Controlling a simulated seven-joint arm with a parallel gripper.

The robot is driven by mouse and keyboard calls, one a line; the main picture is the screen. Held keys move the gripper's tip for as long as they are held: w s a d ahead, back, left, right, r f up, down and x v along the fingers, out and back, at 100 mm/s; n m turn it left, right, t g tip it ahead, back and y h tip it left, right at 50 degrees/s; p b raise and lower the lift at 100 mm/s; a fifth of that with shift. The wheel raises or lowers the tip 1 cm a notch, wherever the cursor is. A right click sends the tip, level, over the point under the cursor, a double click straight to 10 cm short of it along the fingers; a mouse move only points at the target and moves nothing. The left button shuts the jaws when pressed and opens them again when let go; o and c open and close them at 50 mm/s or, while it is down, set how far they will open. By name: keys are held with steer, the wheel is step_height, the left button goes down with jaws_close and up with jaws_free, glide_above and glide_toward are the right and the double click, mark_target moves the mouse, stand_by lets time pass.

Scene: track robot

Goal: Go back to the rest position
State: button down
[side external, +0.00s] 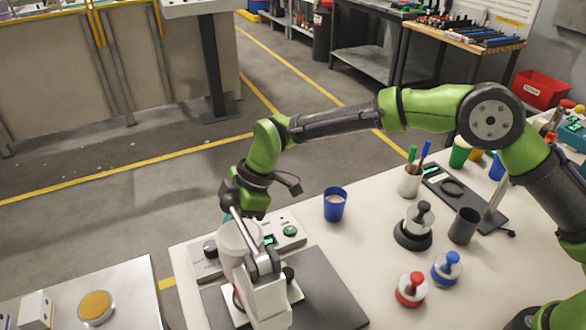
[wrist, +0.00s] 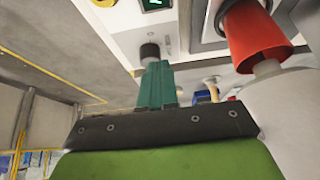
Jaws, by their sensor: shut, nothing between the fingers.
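My green arm reaches in from the right in the side view. My gripper (side external: 252,203) points down just behind the top of a white machine (side external: 265,285), and its fingertips are hidden there. In the wrist view my gripper's teal fingers (wrist: 154,72) are together and hold nothing. Their tips show against a dark knob (wrist: 150,50) on a white panel. I cannot tell whether they touch it.
A control panel (side external: 212,266) with a green button (side external: 290,231) lies beside the white machine. A blue cup (side external: 335,204), red-topped weight (side external: 411,289), blue-topped weight (side external: 447,268) and dark cup (side external: 464,226) stand to the right. A red cone-shaped part (wrist: 255,40) is close in the wrist view.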

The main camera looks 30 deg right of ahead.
step_height(320, 180, up, 2)
steer(key=shift+r, duration=0.1)
stand_by(0.4)
steer(key=s+f+m, duration=0.1)
steer(key=s+d+m, duration=0.1)
steer(key=m, duration=0.1)
steer(key=shift+d+f+h, duration=0.3)
steer(key=shift+f, duration=0.05)
steer(key=shift+s+d+r+m, duration=0.25)
steer(key=shift+d+m, duration=0.2)
steer(key=shift+d, duration=0.1)
steer(key=shift+s+d+r+m, duration=0.2)
steer(key=shift+d+r+m, duration=0.05)
steer(key=shift+d+m, duration=0.25)
steer(key=s+d+r+m+t+h, duration=0.1)
steer(key=s+d+r+m, duration=0.4)
steer(key=d, duration=0.6)
steer(key=s+d+r+m+t+h, duration=0.1)
steer(key=s+d+r+m+t, duration=0.2)
steer(key=s+d+r+m, duration=0.2)
steer(key=s+d+r+m+t+h, duration=0.1)
steer(key=s+d+r+m+t, duration=0.2)
steer(key=d, duration=1.3)
steer(key=s+r+m, duration=0.2)
steer(key=s+m, duration=0.2)
steer(key=s, duration=0.2)
steer(key=shift+s+d+r, duration=0.25)
steer(key=shift+d+r, duration=0.05)
steer(key=shift+d, duration=0.05)
